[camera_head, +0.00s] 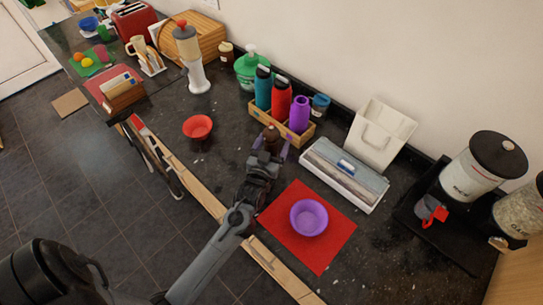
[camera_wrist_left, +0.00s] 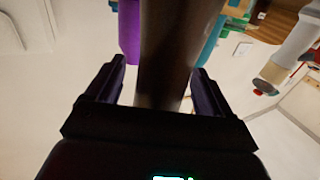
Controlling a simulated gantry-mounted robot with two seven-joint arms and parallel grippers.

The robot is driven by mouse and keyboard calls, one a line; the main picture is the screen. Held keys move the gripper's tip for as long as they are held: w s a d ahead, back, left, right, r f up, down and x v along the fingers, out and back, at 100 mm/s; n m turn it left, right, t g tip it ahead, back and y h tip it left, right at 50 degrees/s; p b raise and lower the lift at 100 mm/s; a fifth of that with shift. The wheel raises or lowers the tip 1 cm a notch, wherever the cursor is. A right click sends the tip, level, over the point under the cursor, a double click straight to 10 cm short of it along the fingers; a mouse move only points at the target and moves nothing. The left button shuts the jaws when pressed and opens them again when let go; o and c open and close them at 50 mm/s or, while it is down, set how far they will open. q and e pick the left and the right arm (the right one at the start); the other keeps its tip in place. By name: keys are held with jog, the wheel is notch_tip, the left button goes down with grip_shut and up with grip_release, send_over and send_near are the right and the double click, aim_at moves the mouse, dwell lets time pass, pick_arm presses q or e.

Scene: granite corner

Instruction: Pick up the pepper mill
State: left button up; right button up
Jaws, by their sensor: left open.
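The pepper mill (camera_head: 271,134) is dark brown and stands on the dark counter in front of the bottle crate. It also fills the middle of the left wrist view (camera_wrist_left: 168,45), running up between the fingers. My left gripper (camera_head: 270,147) is open, with one purple-tipped finger on each side of the mill. In the left wrist view (camera_wrist_left: 158,82), gaps show between both fingers and the mill. The mill's lower part is hidden behind the gripper in the head view. My right gripper is not in view.
A wooden crate (camera_head: 258,113) with several bottles stands just behind the mill. A white-and-grey box (camera_head: 344,174) lies to the right. A purple bowl (camera_head: 309,217) sits on a red mat (camera_head: 318,263) in front. A red bowl (camera_head: 198,127) stands left, with bare counter between it and the gripper.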

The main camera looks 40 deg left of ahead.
pick_arm(q)
jog(key=shift+w+a, duration=0.15)
jog(key=shift+w, duration=0.1)
jog(key=shift+c, duration=0.3)
jog(key=c, duration=1.2)
jog(key=shift+o, duration=0.2)
jog(key=shift+r, duration=0.2)
